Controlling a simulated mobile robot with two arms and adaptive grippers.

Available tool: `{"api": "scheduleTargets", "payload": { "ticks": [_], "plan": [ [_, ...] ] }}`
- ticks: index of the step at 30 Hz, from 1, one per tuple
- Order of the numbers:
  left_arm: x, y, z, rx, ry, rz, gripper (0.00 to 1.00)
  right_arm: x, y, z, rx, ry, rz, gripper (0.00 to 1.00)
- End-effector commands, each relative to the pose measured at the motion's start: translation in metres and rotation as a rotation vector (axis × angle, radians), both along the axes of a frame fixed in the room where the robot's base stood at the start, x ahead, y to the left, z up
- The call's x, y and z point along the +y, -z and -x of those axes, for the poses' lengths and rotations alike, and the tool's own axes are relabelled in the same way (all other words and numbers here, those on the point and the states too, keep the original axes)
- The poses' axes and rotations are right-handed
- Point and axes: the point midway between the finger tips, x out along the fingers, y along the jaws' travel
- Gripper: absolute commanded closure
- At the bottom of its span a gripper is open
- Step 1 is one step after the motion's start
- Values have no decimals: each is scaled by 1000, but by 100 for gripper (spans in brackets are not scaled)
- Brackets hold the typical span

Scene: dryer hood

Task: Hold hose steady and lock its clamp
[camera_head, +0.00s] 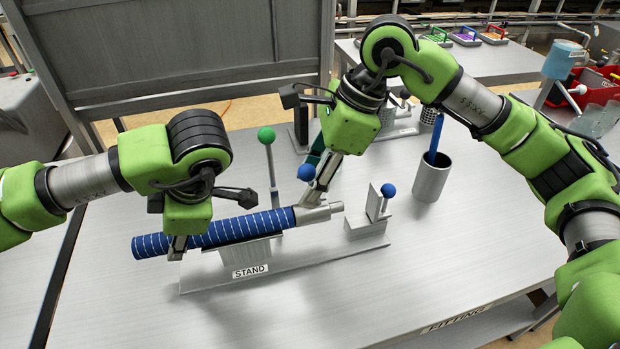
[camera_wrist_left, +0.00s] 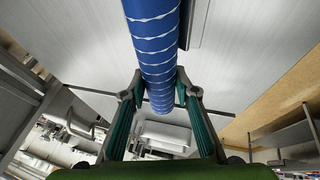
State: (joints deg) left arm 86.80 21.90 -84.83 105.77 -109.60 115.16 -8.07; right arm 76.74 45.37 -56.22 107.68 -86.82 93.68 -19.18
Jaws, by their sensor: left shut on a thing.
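The blue hose (camera_head: 215,233) with white stripes lies across the grey stand (camera_head: 245,251), its right end meeting a metal pipe (camera_head: 322,213). My left gripper (camera_head: 178,248) is shut on the hose near its left end. In the left wrist view, the hose (camera_wrist_left: 155,45) runs between the two fingers of this gripper (camera_wrist_left: 160,92). A blue ball knob (camera_head: 306,172) stands above the hose's right end; the clamp below it is mostly hidden. My right gripper (camera_head: 318,188) points down beside this knob, close to the pipe joint. Its fingers overlap in the view, so contact and opening are unclear.
A green-knobbed lever (camera_head: 267,136) stands behind the hose. A block with another blue knob (camera_head: 388,190) is right of the pipe. A metal cup (camera_head: 431,178) holding a blue rod stands farther right. The table's front right is clear.

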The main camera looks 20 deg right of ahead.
Motion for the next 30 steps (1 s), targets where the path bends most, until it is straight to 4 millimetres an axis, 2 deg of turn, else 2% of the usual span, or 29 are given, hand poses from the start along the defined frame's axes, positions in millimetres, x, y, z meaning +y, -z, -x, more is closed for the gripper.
{"api": "scheduleTargets", "payload": {
  "ticks": [7, 11, 12, 22, 30],
  "plan": [
    [0, 0, 0, 0, -1, -1, 100, 0, 1, 0, 0, 0, 0, 62],
    [0, 0, 0, 0, -1, -1, 100, 0, 0, 0, 0, 0, 0, 96],
    [0, 0, 0, 0, -1, -1, 100, 0, 0, 0, 0, 0, 0, 100],
    [0, 0, 0, 0, -1, 0, 100, -2, 1, 0, 3, 1, -30, 100],
    [0, 0, 0, 0, -1, 0, 100, -13, 1, 1, 8, 4, -180, 100]
  ]
}}
